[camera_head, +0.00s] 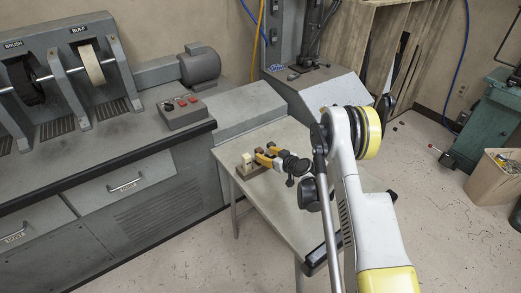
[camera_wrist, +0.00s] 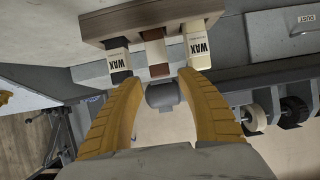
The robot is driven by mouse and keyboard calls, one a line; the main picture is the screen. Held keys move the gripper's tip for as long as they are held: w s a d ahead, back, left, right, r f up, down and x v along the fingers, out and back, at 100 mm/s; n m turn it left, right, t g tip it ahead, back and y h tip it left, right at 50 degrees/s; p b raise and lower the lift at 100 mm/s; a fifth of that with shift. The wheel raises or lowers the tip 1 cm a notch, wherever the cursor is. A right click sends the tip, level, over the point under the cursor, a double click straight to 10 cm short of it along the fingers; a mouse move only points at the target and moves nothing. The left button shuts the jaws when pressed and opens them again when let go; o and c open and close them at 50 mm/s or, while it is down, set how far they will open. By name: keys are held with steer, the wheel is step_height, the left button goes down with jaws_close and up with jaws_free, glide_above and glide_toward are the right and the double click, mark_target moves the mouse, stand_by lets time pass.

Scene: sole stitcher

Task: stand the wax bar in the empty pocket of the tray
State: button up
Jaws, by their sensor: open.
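The brown wooden tray (camera_wrist: 150,20) runs across the top of the wrist view, which looks upside down. Three wax bars stand in it in a row: a black one with a WAX label (camera_wrist: 118,62), a brown one with a pale band (camera_wrist: 155,50) in the middle, and a cream one marked WAX (camera_wrist: 199,47). My gripper (camera_wrist: 158,80) is open, its yellow fingers spread either side of the middle bar's line. I cannot tell if they touch any bar. No empty pocket shows. In the head view the tray (camera_head: 243,173) sits on the small table, with my gripper (camera_head: 267,157) beside it.
The small table (camera_head: 290,140) is otherwise clear around the tray. The grey bench with brush and buff wheels (camera_head: 91,65) stands to the left, with a red-button switch box (camera_head: 182,113). A grey machine (camera_head: 318,88) stands behind the table.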

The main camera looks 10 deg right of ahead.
steer(key=s+a+r+m+g+h+b, duration=0.1)
steer(key=s+a+r+g, duration=0.1)
steer(key=s+r, duration=0.8)
steer(key=s+a+r+m+g+b, duration=0.1)
steer(key=s+r, duration=0.7)
steer(key=r, duration=0.5)
steer(key=s+d+r+m+g+h, duration=0.1)
steer(key=s+r+m+g+h, duration=0.1)
steer(key=s, duration=2.3)
steer(key=shift+s+r+g+h, duration=0.2)
steer(key=shift+r+g+h, duration=0.1)
steer(key=shift+r+h, duration=0.6)
